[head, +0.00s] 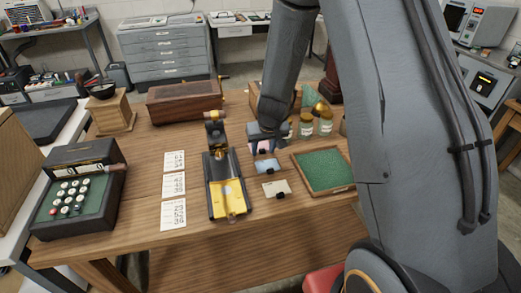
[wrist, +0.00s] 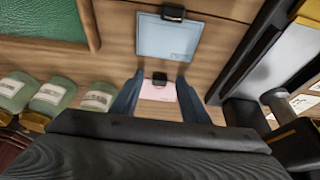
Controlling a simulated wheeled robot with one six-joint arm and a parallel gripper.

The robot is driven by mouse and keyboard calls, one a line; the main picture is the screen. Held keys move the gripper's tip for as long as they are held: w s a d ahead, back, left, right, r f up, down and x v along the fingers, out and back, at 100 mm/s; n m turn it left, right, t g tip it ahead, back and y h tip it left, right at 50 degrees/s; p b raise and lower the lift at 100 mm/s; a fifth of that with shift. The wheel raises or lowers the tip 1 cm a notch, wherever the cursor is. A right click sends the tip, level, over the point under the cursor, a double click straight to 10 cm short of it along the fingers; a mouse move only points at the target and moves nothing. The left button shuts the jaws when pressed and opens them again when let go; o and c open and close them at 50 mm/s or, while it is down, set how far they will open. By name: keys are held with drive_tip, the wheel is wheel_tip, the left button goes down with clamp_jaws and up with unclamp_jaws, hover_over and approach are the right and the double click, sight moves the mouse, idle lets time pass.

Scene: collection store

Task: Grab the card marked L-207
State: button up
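Three small cards with black clips lie in a row on the wooden table. They are a pink card (head: 263,149), a pale blue card (head: 266,164) and a cream card (head: 274,187). My gripper (head: 265,143) is low over the pink card, which it partly hides in the head view. In the wrist view my gripper (wrist: 160,78) is open, with its fingers on either side of the pink card (wrist: 158,92). The blue card (wrist: 165,38) lies beyond the fingertips. I cannot read L-207 on any card.
A black and yellow device (head: 228,187) stands left of the cards, and a green-lined tray (head: 351,186) is to their right. Glass jars (head: 325,127) stand behind the tray. Number sheets (head: 174,187) and a keyed machine (head: 85,190) are at the left.

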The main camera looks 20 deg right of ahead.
clamp_jaws()
drive_tip(key=shift+r, duration=0.15)
